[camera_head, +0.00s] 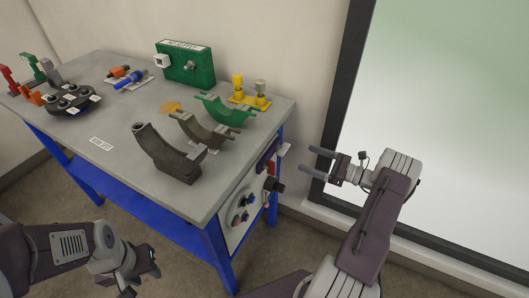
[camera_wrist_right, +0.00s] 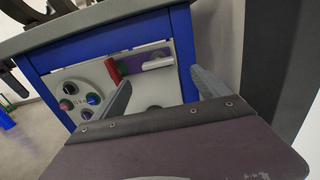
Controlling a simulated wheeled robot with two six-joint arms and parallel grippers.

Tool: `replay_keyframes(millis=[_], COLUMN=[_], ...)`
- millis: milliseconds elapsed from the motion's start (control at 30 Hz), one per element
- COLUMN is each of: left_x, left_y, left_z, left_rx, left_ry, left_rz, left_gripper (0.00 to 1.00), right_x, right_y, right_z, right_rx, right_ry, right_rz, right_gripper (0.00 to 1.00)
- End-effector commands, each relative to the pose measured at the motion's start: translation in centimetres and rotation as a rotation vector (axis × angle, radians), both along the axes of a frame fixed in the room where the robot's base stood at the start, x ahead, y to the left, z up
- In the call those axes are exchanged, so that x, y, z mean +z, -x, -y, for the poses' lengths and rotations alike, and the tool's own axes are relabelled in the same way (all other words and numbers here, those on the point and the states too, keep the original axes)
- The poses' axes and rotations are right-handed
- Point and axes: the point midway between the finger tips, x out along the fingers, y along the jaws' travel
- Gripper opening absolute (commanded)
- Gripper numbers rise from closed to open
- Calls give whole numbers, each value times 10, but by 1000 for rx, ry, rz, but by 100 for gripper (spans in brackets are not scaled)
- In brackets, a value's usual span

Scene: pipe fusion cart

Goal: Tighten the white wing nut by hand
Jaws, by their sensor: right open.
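A white bar-like part (camera_wrist_right: 158,63) on the side panel of the cart shows in the right wrist view, beyond and between my right fingertips; it looks like the white wing nut. A white tip at the panel's upper right (camera_head: 284,148) in the head view seems to be the same part. My right gripper (camera_head: 313,160) is open and empty, to the right of the panel and apart from it. Its two fingers also show in the right wrist view (camera_wrist_right: 160,78). My left gripper (camera_head: 146,268) hangs low in front of the cart; its jaw state is unclear.
The panel (camera_wrist_right: 62,82) also carries a red part (camera_wrist_right: 113,70), several round knobs and a black knob (camera_head: 274,185). The cart top (camera_head: 105,125) holds curved dark saddles (camera_head: 168,155), a green saddle (camera_head: 226,110) and a green box (camera_head: 188,66). A dark-framed window stands at the right.

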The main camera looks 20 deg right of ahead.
Motion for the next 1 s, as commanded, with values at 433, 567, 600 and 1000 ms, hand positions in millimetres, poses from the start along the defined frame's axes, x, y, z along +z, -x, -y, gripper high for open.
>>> replay_keyframes(millis=[433,567,600,1000], left_x=[-8,-10,-11,-11], left_y=[0,0,0,0], left_z=[0,0,0,0], left_rx=[0,0,0,0], left_ry=[0,0,0,0], left_rz=[1,0,0,0], left_gripper=[36,36,36,36], right_x=[1,1,2,2], right_y=[-46,-61,-65,-69], right_z=[-40,-53,-55,-59], right_rx=[3,1,1,-1], right_ry=[-1,-1,-1,0], right_rz=[2,2,2,1], right_gripper=[85,85,85,66])
